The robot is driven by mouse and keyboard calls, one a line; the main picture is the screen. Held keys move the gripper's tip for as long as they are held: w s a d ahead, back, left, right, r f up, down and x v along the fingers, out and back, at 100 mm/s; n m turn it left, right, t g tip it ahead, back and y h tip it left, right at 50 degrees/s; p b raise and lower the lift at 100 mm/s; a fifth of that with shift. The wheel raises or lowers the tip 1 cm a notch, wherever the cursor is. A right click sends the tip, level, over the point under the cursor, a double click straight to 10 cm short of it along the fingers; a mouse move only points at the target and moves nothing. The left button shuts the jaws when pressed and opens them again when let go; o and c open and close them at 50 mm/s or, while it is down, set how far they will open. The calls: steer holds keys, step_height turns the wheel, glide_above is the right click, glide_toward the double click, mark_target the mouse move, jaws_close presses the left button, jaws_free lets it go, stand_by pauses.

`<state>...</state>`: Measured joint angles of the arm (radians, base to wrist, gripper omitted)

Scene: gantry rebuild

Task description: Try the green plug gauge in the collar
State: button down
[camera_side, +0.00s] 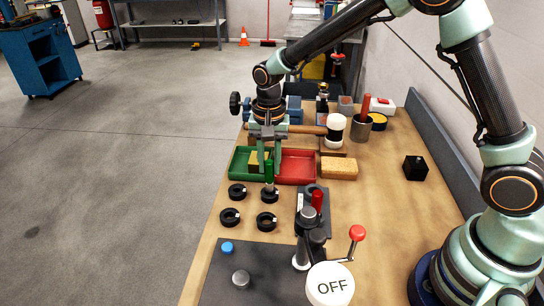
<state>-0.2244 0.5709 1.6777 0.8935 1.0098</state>
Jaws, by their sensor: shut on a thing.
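My gripper (268,166) points down over the near edge of the green tray. It is shut on the green plug gauge (269,173), which hangs upright between the fingers. The lower end of the gauge is at a black collar (269,196), one of several dark rings on the bench. The picture is too small to tell whether the gauge tip is inside the bore or just above it. Other collars lie to the left (237,192) and nearer the camera (267,222).
A red-handled gauge (317,201) stands close on the right, near a lever device (357,233). A mallet (335,128) lies behind.

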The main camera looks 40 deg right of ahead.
steer(key=shift+r, duration=2.2)
